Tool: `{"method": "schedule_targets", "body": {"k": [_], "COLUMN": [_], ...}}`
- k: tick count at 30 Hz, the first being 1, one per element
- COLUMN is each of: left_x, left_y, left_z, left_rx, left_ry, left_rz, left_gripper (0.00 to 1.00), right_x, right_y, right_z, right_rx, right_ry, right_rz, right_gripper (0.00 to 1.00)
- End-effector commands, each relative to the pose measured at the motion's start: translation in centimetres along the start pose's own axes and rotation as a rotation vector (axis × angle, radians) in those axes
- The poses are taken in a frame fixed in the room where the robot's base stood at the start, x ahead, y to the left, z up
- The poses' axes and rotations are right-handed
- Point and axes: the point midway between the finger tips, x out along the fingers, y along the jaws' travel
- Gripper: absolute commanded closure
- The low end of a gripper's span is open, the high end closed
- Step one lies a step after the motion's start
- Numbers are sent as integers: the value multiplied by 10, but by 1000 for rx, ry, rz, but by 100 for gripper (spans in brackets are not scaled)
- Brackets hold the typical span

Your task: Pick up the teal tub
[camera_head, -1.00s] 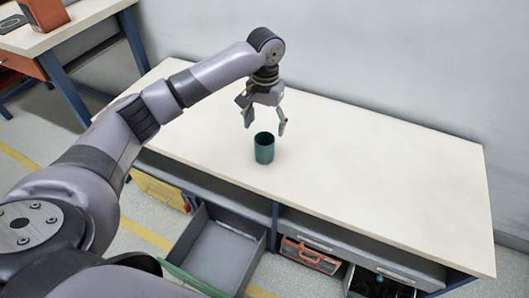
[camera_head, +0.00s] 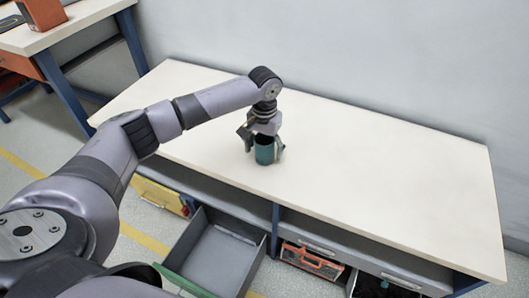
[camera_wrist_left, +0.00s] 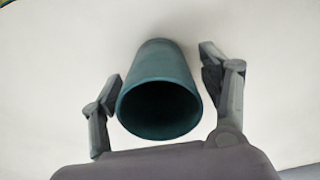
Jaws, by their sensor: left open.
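The teal tub (camera_head: 264,154) stands upright on the pale tabletop (camera_head: 380,170), near the front edge. It is a small open-topped cylinder, and its dark, empty-looking mouth faces the left wrist camera (camera_wrist_left: 159,95). My left gripper (camera_head: 264,149) is down over the tub with one finger on each side. In the left wrist view the open fingers (camera_wrist_left: 162,88) straddle the tub, with a visible gap on both sides. The gripper's palm hides part of the tub's rim in the head view. My right gripper is not in view.
An open grey drawer (camera_head: 215,258) sticks out below the table's front. An orange toolbox (camera_head: 312,262) sits on the shelf beneath. Another table (camera_head: 60,30) stands at the upper left. The tabletop right of the tub is clear.

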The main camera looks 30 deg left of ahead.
Motion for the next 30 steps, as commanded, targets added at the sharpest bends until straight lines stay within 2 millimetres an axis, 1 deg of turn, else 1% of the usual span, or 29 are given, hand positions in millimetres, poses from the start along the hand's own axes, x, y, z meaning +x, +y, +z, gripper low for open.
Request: {"method": "schedule_targets", "body": {"k": [7,30], "left_x": [1,1], "left_y": [0,0], "left_z": [0,0], "left_rx": [1,1], "left_ry": [0,-1], "left_rz": [0,0], "left_gripper": [30,81], "right_x": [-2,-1], "right_y": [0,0], "right_z": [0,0], "right_rx": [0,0], "right_ry": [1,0], "right_rz": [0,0], "right_gripper": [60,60]}}
